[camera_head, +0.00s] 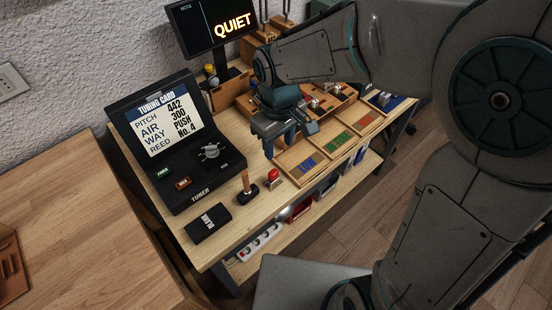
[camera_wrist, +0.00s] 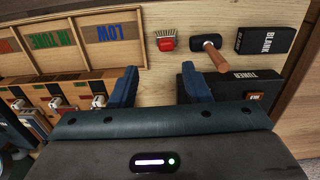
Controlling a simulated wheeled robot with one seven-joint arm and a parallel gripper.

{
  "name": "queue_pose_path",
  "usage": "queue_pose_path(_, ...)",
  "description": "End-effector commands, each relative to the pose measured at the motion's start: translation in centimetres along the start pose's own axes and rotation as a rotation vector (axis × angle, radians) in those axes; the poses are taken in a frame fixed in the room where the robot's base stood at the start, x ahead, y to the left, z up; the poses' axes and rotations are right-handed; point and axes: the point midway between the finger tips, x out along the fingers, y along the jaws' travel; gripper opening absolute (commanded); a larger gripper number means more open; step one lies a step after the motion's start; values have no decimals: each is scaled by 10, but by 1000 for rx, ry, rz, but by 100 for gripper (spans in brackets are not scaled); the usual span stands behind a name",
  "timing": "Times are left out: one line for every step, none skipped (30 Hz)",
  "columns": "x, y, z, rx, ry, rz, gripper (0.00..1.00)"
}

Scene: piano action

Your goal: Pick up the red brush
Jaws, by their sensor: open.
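The red brush (camera_head: 273,177) lies on the wooden bench top, beside a dark stand with an upright wooden handle. In the wrist view the brush (camera_wrist: 166,40) shows its red body with a pale bristled edge, beyond my fingertips and roughly between their lines. My gripper (camera_wrist: 160,73) is open, and nothing is between its fingers. In the head view my gripper (camera_head: 279,146) is above the bench, farther back than the brush and apart from it.
The stand with the wooden handle (camera_wrist: 215,55) and the black BLANK box (camera_wrist: 266,40) are to the brush's right in the wrist view. Labelled wooden trays (camera_wrist: 110,40) are to its left. The black tuner unit (camera_head: 177,145) stands on the bench.

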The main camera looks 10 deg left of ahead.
Motion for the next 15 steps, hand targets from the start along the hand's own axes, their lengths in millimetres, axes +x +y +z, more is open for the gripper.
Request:
queue_pose_path(2,-4,-4,-20,-5,-6,44)
queue_pose_path(4,-6,-6,-27,-7,-8,44)
queue_pose_path(7,-7,-7,-33,-9,-10,44)
queue_pose_path(11,-7,-7,-35,-10,-11,44)
queue_pose_path(15,-7,-7,-37,-11,-11,44)
queue_pose_path(22,-7,-7,-37,-12,-11,44)
queue_pose_path(28,-7,-7,-37,-12,-11,44)
queue_pose_path(34,-8,-6,-36,-13,-12,44)
queue_pose_path(43,-8,-6,-35,-13,-12,44)
queue_pose_path(49,-8,-6,-35,-12,-12,44)
queue_pose_path(55,-8,-6,-36,-12,-11,44)
queue_pose_path(63,-8,-6,-36,-12,-12,44)
queue_pose_path(68,-8,-6,-35,-12,-11,44)
queue_pose_path(72,-8,-6,-34,-10,-11,44)
queue_pose_path(78,-8,-6,-33,-11,-11,44)
